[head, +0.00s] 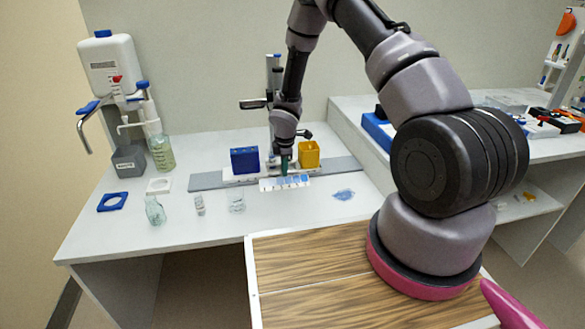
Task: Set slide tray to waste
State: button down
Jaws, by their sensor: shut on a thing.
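The slide tray (231,178) appears to be the low white carriage on a long grey rail (205,181) on the bench. A blue box (244,160) stands on its left part and a yellow open-topped box (309,154) on its right part. A small teal piece (285,164), apparently its handle, stands between the boxes. My gripper (286,158) reaches down from above and is shut on this teal piece. The fingertips are small and partly hidden. In front lies a white strip with blue-toned fields (285,184); its lettering is unreadable, so I cannot tell which field is waste.
A tall stand (273,75) rises behind the tray. A blue patch (343,194) lies right. A higher bench (350,112) borders the right.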

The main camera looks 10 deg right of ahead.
jog(key=a, duration=1.1)
jog(key=shift+a, duration=0.4)
jog(key=c, duration=0.9)
grip_release()
jog(key=shift+a, duration=0.15)
jog(key=shift+r, duration=0.15)
jog(key=shift+r, duration=0.35)
jog(key=r, duration=0.3)
jog(key=s+r, duration=0.1)
jog(key=r, duration=0.2)
jog(key=s+r, duration=0.1)
jog(key=r, duration=0.2)
jog(key=shift+r, duration=0.3)
